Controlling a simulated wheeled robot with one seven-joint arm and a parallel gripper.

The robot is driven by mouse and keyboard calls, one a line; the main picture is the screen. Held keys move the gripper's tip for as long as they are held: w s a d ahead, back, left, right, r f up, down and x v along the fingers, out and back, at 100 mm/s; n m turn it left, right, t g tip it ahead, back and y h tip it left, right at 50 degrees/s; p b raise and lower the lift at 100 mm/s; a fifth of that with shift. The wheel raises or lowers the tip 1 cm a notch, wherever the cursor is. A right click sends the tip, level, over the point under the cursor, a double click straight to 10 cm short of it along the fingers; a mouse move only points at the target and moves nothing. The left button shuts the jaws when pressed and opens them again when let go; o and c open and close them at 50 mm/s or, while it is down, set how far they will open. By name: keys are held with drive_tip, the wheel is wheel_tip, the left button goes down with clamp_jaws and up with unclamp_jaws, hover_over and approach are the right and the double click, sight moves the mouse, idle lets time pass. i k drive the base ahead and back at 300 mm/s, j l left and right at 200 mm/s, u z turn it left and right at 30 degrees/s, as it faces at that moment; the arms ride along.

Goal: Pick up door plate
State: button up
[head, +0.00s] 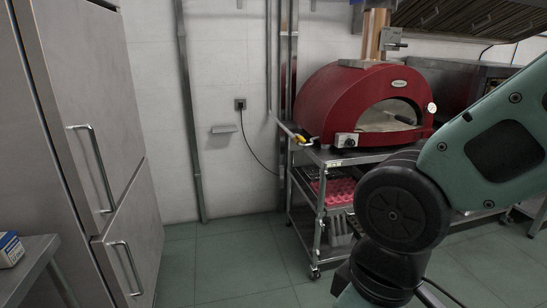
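A red domed oven (335,88) stands on a wheeled metal stand (345,158) right of centre. In its arched mouth is a pale grey plate (378,122) with a dark handle (404,118); this looks like the door plate. I cannot tell from this view how it is seated, and its right side lies close to my arm in the picture. My teal and black arm fills the right of the head view. My gripper is out of the frame, so its hold is not shown.
A long tool with a yellow part (301,139) lies at the stand's left corner. The stand's shelf holds a pink-red crate (338,190). A steel fridge (90,130) and a metal table (28,262) are at left. Tiled floor (225,255) between is clear.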

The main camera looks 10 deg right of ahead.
sight(390, 114)
drive_tip(key=i+l+z, duration=0.15)
drive_tip(key=i+z, duration=0.25)
drive_tip(key=i, duration=0.15)
drive_tip(key=i+z, duration=0.35)
drive_tip(key=i, duration=0.15)
drive_tip(key=i+j+z, duration=0.15)
drive_tip(key=i+z, duration=0.25)
drive_tip(key=i, duration=0.15)
